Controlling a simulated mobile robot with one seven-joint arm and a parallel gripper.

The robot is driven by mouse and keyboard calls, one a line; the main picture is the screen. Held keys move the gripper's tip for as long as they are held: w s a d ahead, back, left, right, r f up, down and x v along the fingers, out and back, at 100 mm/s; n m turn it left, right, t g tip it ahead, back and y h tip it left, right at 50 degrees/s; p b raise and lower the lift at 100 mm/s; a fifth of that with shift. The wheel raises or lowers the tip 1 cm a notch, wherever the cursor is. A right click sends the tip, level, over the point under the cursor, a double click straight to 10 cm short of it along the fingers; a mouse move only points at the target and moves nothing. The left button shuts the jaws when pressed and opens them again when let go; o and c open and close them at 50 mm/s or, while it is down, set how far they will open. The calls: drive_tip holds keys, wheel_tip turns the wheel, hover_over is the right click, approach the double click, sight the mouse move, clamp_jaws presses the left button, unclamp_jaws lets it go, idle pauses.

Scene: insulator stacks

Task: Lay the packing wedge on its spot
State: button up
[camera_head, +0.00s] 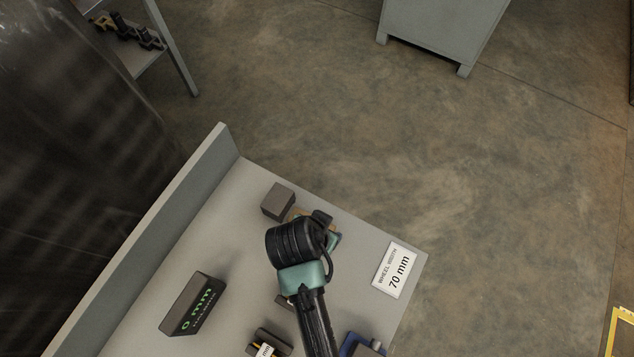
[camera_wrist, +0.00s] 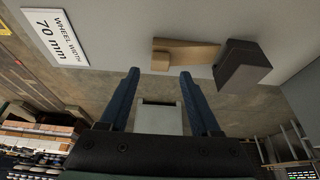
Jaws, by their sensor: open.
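A tan wooden piece, which looks like the packing wedge (camera_wrist: 190,50), lies on the grey bench in the wrist view, beside a dark grey block (camera_wrist: 240,64). In the head view only a sliver of the wedge (camera_head: 297,213) shows behind my arm, next to the grey block (camera_head: 278,201). My gripper (camera_wrist: 160,74) is open, its two blue fingers apart with nothing between them. In the wrist view the wedge appears just beyond the fingertips, apart from them. I cannot make out a marked spot for the wedge.
The bench (camera_head: 240,240) has a raised rim (camera_head: 140,240) at left. On it are a dark "0 mm" display (camera_head: 193,303), a "wheel width 70 mm" card (camera_head: 395,270), a black-and-yellow item (camera_head: 268,343) and a blue item (camera_head: 360,345). A grey cabinet (camera_head: 440,30) stands beyond open floor.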

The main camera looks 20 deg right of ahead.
drive_tip(key=v, duration=0.8)
drive_tip(key=w+a+r+n+t, duration=0.1)
drive_tip(key=w+r+n+t, duration=0.1)
drive_tip(key=w+r+t, duration=0.5)
drive_tip(key=w+a+r+n+t, duration=0.1)
drive_tip(key=w+r, duration=0.4)
drive_tip(key=r, duration=0.7)
drive_tip(key=w+a+r+n+t, duration=0.15)
drive_tip(key=w+r+t, duration=0.25)
drive_tip(key=w+r, duration=0.4)
wheel_tip(320, 180, up, 18)
drive_tip(key=s+a+n+t+y, duration=0.2)
drive_tip(key=n+t, duration=0.1)
drive_tip(key=t, duration=0.2)
drive_tip(key=s+a+r+n+t, duration=0.1)
drive_tip(key=s+r+t, duration=0.2)
drive_tip(key=r, duration=0.6)
drive_tip(key=s+a+r+n+t+y, duration=0.1)
drive_tip(key=s+r+t, duration=0.3)
drive_tip(key=r, duration=0.5)
drive_tip(key=s+n, duration=0.1)
drive_tip(key=s, duration=0.1)
drive_tip(key=shift+s+t+y, duration=0.3)
drive_tip(key=shift+s, duration=0.05)
